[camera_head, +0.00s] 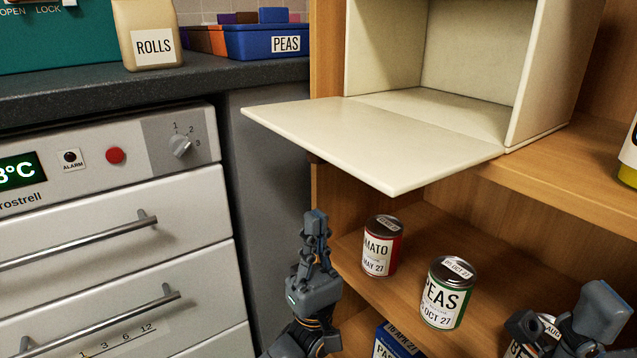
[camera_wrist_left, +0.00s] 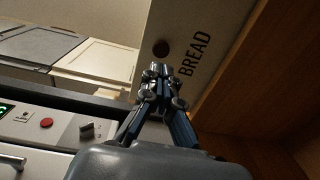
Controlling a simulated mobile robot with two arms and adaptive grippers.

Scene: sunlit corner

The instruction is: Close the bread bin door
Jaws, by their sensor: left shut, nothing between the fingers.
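The bread bin (camera_head: 462,55) is a cream box on the upper wooden shelf. Its door (camera_head: 375,140) is open, folded down and sticking out roughly level past the shelf edge. In the left wrist view, the door's outer face (camera_wrist_left: 200,45) shows the word BREAD and a dark round knob (camera_wrist_left: 162,48). My left gripper (camera_head: 316,218) is shut and empty, below the door's front edge in the head view. In the left wrist view its fingertips (camera_wrist_left: 160,70) appear just below the knob; contact is unclear. My right gripper (camera_head: 562,318) is partly cut off at lower right.
A white appliance with drawers (camera_head: 110,220) stands at left under a dark counter (camera_head: 60,88). A rolls bag (camera_head: 150,35) sits on the counter.

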